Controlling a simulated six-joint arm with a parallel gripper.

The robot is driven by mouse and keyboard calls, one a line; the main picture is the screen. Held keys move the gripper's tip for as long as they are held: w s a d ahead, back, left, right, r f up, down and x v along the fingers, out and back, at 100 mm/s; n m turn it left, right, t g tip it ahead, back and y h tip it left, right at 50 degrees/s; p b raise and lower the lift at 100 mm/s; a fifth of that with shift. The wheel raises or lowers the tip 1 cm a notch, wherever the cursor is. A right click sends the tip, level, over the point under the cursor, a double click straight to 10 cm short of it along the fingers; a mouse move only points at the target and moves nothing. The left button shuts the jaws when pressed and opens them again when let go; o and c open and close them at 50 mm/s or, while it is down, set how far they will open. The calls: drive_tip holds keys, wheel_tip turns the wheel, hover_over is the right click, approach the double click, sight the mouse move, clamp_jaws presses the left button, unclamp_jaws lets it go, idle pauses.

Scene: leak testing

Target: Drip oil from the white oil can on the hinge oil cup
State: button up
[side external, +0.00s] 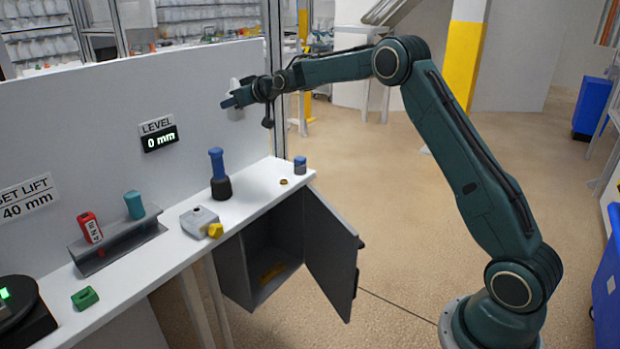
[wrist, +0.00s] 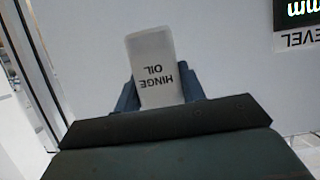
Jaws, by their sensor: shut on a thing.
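The white oil can (wrist: 155,60) fills the middle of the wrist view. Its label reads HINGE OIL and appears upside down in that picture. My gripper (wrist: 158,92) is shut on the can, with a dark finger on each side. In the side view my gripper (side external: 230,102) holds the pale can (side external: 236,112) high above the bench, near the back panel. A small brass-coloured ring (side external: 283,182) lies near the bench's right end; I cannot tell whether it is the hinge oil cup. The wrist view does not show the bench top.
On the bench (side external: 255,187) stand a blue-and-black bottle (side external: 220,178), a small blue jar (side external: 300,165), a grey block (side external: 199,220) with a yellow knob (side external: 215,231), and a grey rack (side external: 118,243). A cabinet door (side external: 328,255) hangs open below. The panel display (side external: 160,139) reads 0 mm.

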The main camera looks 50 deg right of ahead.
drive_tip(key=shift+s+d+f, duration=0.15)
drive_tip(key=shift+s+f, duration=0.1)
drive_tip(key=shift+f, duration=0.3)
drive_tip(key=s+d+f+m+g+y, duration=0.1)
drive_tip(key=s+f, duration=0.3)
drive_tip(key=f, duration=0.1)
drive_tip(key=s+f+m+g+y, duration=0.1)
drive_tip(key=s+f, duration=0.3)
drive_tip(key=f, duration=0.1)
drive_tip(key=s+d+f+m+g+y, duration=0.1)
drive_tip(key=s+f, duration=0.3)
drive_tip(key=f, duration=0.1)
drive_tip(key=shift+s+d+f+m+y, duration=0.15)
drive_tip(key=shift+d+m+y, duration=0.15)
drive_tip(key=shift+d+m, duration=0.1)
drive_tip(key=shift+a, duration=0.1)
drive_tip(key=shift+g, duration=0.3)
drive_tip(key=a+m+g+y, duration=0.1)
drive_tip(key=y, duration=0.1)
drive_tip(key=s+f+m+g+y, duration=0.1)
drive_tip(key=m+y, duration=0.1)
drive_tip(key=shift+a, duration=0.35)
drive_tip(key=shift+s+a+f+m+g+y, duration=0.15)
drive_tip(key=shift+f+m+g+y, duration=0.15)
drive_tip(key=shift+m+y, duration=0.4)
drive_tip(key=shift+w+a+f+m+g+y, duration=0.1)
drive_tip(key=shift+f+m+g+y, duration=0.15)
drive_tip(key=shift+m+y, duration=0.45)
drive_tip(key=shift+s, duration=0.1)
